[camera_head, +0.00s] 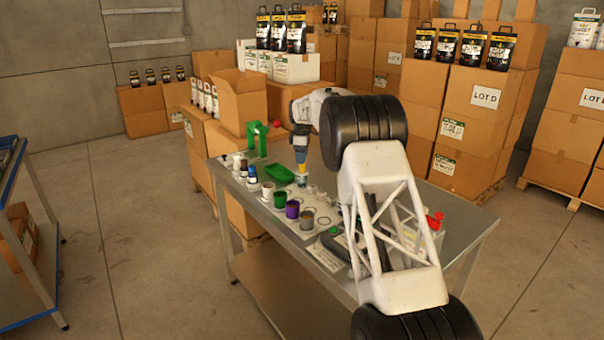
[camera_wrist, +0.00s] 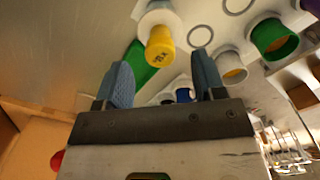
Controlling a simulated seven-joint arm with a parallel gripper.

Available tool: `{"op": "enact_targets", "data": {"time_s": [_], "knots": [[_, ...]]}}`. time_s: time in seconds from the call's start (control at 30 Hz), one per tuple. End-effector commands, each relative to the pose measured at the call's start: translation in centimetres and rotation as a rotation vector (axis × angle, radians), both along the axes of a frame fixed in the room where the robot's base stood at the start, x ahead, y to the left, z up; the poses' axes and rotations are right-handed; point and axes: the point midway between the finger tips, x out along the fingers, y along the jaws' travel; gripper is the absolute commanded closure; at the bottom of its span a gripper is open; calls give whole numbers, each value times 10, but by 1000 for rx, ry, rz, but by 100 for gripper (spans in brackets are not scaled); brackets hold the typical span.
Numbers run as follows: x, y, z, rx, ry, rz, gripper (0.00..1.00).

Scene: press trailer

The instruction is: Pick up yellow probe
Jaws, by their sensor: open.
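The yellow probe (camera_wrist: 160,46) shows its rounded yellow end with dark marking in the wrist view. It sits in a pale round holder (camera_wrist: 158,17). My gripper (camera_wrist: 162,62) is open, its two blue fingers spread left and right of the probe's line. The probe end lies just beyond the fingertips, roughly centred; contact cannot be told. In the head view my gripper (camera_head: 301,158) points down over the metal table, with a small yellow patch below it.
The metal table (camera_head: 300,250) also holds a green tray (camera_head: 279,174), a green stand (camera_head: 257,137), a green cup (camera_head: 280,199), a purple cup (camera_head: 292,208) and a grey cup (camera_head: 307,219). Several small items stand close by. Stacked cardboard boxes (camera_head: 475,125) stand behind.

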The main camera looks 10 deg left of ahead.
Motion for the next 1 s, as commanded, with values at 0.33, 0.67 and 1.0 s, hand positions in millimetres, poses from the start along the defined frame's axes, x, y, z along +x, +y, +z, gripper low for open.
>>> {"op": "enact_targets", "data": {"time_s": [0.33,0.67,1.0], "knots": [[0,0,-2,0,0,0,37],[0,-1,-28,0,2,0,37],[-1,-1,-53,0,0,0,37]]}}
